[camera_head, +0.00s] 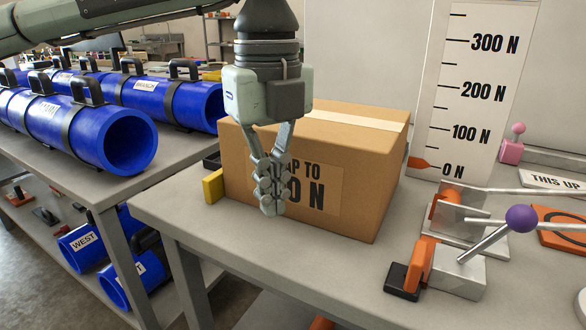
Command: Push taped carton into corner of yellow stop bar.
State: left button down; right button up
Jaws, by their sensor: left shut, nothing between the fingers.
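The brown taped carton (378,170) stands upright on the grey table, with a pale tape strip along its top and a partly covered label ending in "N" on its front. A short yellow piece of the stop bar (213,187) shows at the carton's left end; the rest is hidden, and I cannot tell whether they touch. My left gripper (272,203) is shut and empty, pointing down in front of the carton's front face, over the label. I cannot tell whether its fingers touch the carton. My right gripper is not in view.
A white force scale (465,100) stands behind the carton's right, its orange pointer (420,163) near 0 N. A toggle clamp with a purple knob (521,219) is at right. Blue pipes (120,140) lie on the left bench. Table in front of the carton is clear.

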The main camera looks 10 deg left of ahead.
pick_arm(q)
notch_tip(320, 180, up, 10)
jog(key=p, duration=0.4)
jog(key=shift+f, duration=0.2)
